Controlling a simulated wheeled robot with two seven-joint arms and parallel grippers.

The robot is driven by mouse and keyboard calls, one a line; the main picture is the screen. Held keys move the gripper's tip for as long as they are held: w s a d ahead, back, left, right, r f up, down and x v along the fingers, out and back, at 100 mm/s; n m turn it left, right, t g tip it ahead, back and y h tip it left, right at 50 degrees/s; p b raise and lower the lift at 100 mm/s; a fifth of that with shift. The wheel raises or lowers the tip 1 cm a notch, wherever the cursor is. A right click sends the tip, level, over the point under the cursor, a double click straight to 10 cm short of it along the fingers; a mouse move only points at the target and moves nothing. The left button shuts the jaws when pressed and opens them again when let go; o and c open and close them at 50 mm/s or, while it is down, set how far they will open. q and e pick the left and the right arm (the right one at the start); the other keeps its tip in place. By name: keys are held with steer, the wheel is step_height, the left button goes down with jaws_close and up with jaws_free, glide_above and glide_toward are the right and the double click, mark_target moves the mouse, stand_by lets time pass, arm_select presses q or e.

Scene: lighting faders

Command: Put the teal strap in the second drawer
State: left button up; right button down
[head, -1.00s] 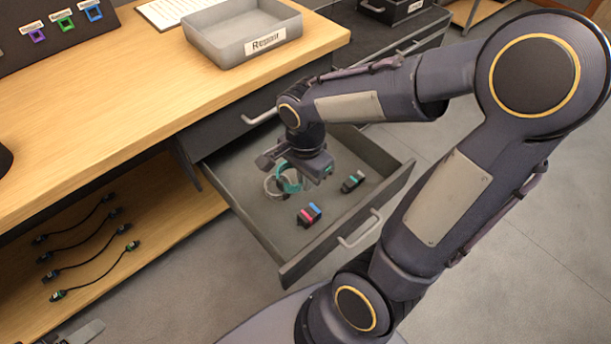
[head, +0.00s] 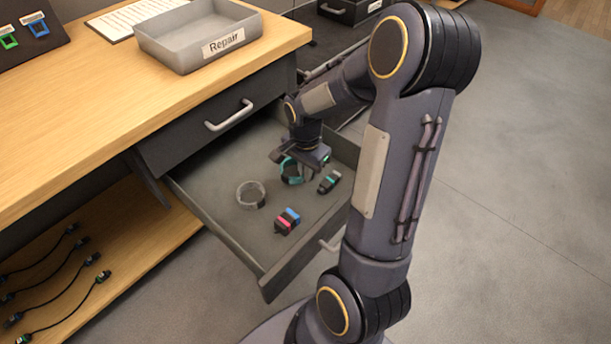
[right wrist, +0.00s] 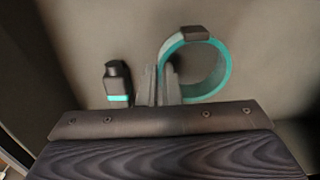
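The teal strap (head: 290,171) is a ring-shaped band with a dark clasp. It is inside the open drawer, at the tips of my right gripper (head: 306,174). In the right wrist view the strap (right wrist: 222,75) stands as a loop, and the fingers (right wrist: 160,78) are close together with the near side of its band between them. I cannot tell whether the strap touches the drawer floor. The open drawer (head: 215,213) is under the wooden counter, below a shut drawer (head: 200,138) with a grey handle. My left gripper is not in view.
The drawer also holds a grey ring band (head: 250,195), a red and blue piece (head: 287,221) and a black piece with a teal stripe (head: 329,181). A grey "Repair" tray (head: 165,50) sits on the counter. Several cables (head: 60,285) lie on the lower shelf.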

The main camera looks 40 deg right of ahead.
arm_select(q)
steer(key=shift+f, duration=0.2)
arm_select(e)
steer(key=shift+f, duration=0.55)
steer(key=shift+f, duration=0.15)
steer(key=c, duration=1.6)
jaws_free()
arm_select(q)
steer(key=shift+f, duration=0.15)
